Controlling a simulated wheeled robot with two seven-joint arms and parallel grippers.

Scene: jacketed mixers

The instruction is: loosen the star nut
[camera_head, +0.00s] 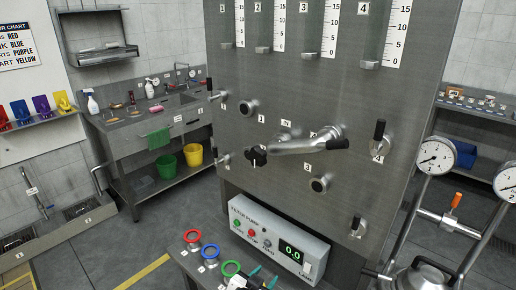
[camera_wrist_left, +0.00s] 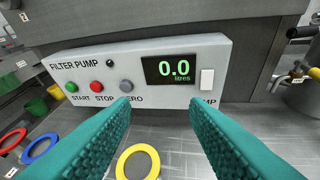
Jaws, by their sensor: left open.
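A black lobed knob (camera_head: 256,155), which looks like the star nut, sits at the left end of a metal pipe (camera_head: 305,145) on the grey panel. It is small in the head view, and I cannot tell how tight it is. It does not show in the left wrist view. My left gripper (camera_head: 262,278) is low at the bottom of the head view, in front of the filter pump box and well below the knob. Its teal fingers (camera_wrist_left: 160,135) are wide apart with nothing between them. My right gripper is not in view.
The filter pump box (camera_head: 277,237) reads 0.0 and also shows in the left wrist view (camera_wrist_left: 140,70). Black-handled valves (camera_head: 379,140) project from the panel. Gauges (camera_head: 436,155) stand at the right.

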